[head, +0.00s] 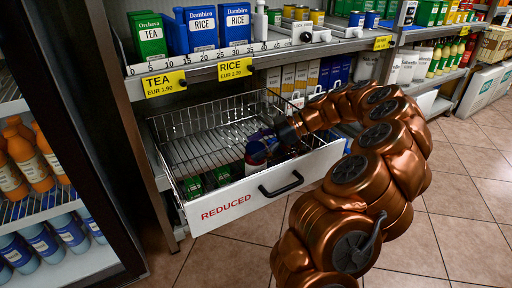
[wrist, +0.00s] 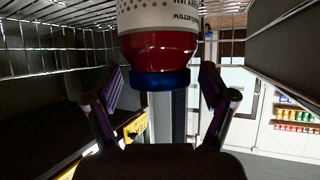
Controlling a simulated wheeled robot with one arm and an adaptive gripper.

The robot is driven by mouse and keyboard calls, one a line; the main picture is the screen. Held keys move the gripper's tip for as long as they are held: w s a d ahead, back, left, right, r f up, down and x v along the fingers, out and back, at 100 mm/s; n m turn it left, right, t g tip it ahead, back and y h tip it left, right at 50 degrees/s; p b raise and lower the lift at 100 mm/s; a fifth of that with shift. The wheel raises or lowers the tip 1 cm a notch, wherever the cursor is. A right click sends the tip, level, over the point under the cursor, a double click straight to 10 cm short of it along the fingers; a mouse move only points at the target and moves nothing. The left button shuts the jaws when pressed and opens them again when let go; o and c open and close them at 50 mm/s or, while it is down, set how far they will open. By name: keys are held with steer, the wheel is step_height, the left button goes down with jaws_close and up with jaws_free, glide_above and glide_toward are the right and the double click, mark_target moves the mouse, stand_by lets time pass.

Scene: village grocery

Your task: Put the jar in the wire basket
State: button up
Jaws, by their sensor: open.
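The jar (wrist: 158,45) is red with a blue lid and a white patterned label; its print is upside down in the wrist view. It lies between the two purple-padded fingers of my gripper (wrist: 161,88), which stand apart with a visible gap on each side of the lid. In the head view the jar (head: 256,150) shows as a small blue, red and white shape inside the wire basket (head: 192,122), partly hidden by my gripper (head: 272,146). The basket is a pulled-out wire drawer with a white front marked REDUCED. Whether the jar rests on its floor is unclear.
Green boxes (head: 193,187) sit in the front of the basket. The shelf above holds a green tea box (head: 149,38), blue rice boxes (head: 235,25) and a scale (head: 306,33). A dark-framed cooler with bottles (head: 30,160) stands at left. The tiled floor (head: 225,258) before the drawer is clear.

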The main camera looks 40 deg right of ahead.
steer(key=shift+s+d+r+p, duration=0.15)
steer(key=shift+d+r+p, duration=0.15)
steer(key=shift+d, duration=0.1)
steer(key=p+v, duration=0.3)
steer(key=v, duration=0.8)
steer(key=shift+f, duration=0.1)
